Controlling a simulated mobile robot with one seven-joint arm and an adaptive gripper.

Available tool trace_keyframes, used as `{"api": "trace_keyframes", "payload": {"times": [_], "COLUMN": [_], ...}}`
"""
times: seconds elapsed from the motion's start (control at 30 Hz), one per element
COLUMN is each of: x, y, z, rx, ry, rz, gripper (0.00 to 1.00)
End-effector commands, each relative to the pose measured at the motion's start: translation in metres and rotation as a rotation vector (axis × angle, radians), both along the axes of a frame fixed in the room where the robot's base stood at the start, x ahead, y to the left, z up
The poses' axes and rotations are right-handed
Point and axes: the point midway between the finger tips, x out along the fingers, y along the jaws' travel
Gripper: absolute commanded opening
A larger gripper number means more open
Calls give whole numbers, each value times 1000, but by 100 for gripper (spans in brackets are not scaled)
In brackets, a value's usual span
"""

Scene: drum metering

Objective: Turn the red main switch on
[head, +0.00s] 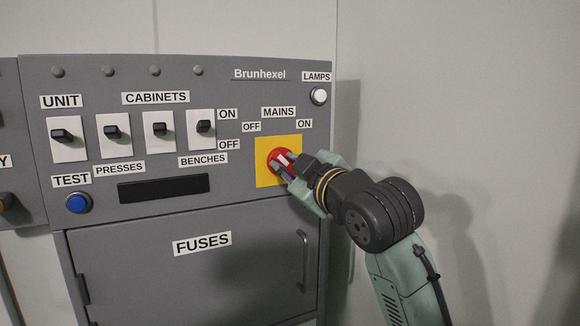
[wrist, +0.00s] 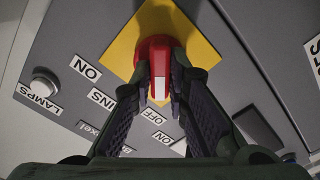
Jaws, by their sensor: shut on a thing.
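The red main switch (head: 274,156) is a round knob with a raised handle and a white mark, on a yellow plate (head: 263,176). The label OFF is to its upper left and ON to its upper right. My gripper (head: 285,165) comes from the lower right and is shut on the handle, hiding part of the knob. In the wrist view the red switch (wrist: 155,46) sits between the fingertips of my gripper (wrist: 161,78), one on each side of the handle. There the white mark points toward the OFF label (wrist: 155,117).
Several black toggle switches (head: 159,130) are on the panel's left. A blue TEST button (head: 78,203) and a white LAMPS button (head: 319,96) stick out. Below is the FUSES door (head: 190,275) with a handle (head: 303,262). The wall at right is bare.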

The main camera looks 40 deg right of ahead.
Motion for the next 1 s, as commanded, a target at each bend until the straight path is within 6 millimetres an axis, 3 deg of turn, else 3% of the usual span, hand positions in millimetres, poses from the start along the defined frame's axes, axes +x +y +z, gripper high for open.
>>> {"api": "trace_keyframes", "payload": {"times": [0.37,1.0], "x": [1,1], "y": [1,0], "z": [-1,0], "rx": [226,817], "ry": [-54,-194], "rz": [4,4], "gripper": [0,0]}}
